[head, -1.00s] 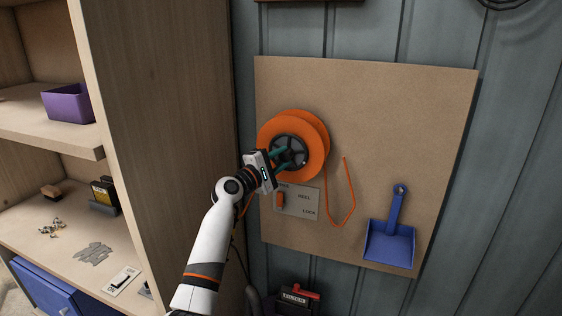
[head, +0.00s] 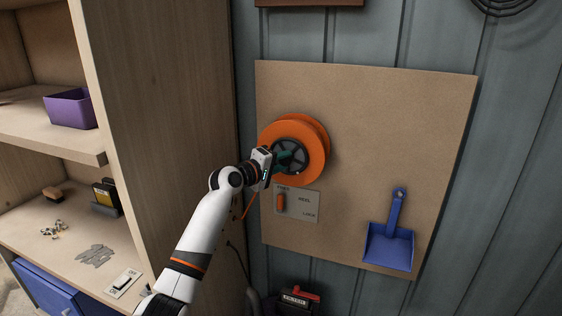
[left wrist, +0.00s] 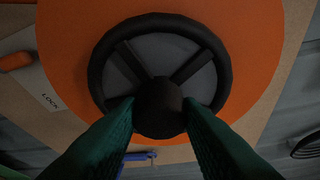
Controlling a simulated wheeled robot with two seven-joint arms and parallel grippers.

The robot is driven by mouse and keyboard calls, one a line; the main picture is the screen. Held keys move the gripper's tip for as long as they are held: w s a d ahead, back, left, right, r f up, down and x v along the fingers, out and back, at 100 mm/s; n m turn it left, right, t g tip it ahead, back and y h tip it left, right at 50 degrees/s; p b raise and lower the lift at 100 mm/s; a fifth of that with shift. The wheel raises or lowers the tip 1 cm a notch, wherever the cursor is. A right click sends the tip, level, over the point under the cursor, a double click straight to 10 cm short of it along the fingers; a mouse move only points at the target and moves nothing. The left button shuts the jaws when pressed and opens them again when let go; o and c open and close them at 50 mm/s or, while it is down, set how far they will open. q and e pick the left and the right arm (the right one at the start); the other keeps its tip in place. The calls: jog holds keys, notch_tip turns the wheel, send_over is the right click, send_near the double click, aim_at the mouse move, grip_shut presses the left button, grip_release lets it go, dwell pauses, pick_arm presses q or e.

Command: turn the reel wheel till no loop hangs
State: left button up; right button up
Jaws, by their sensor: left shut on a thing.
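The orange reel (head: 312,135) is mounted on a tan board, with a dark spoked wheel (head: 301,160) on its front. In the left wrist view the wheel (left wrist: 110,60) fills the middle, with a black round hub (left wrist: 159,105). My left gripper (head: 280,160) is shut on this hub, its green fingers on either side. No loop of cord shows to the right of the reel. A short piece of orange cord (head: 247,205) shows at the lower left, partly behind my arm. My right gripper is out of view.
A blue dustpan (head: 390,245) hangs at right on the board (head: 400,120). A wooden shelf unit (head: 170,130) stands close at left.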

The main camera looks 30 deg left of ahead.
pick_arm(q)
jog(key=shift+f, duration=0.1)
jog(key=o, duration=1)
jog(key=shift+s, duration=0.1)
jog(key=shift+s, duration=0.3)
jog(key=s+b, duration=0.1)
jog(key=s, duration=0.2)
jog(key=s+a+b, duration=0.1)
jog(key=s, duration=0.3)
jog(key=s+r+b, duration=0.1)
jog(key=s+b, duration=0.1)
jog(key=s, duration=0.2)
jog(key=shift+a+r, duration=0.1)
jog(key=shift+a, duration=0.2)
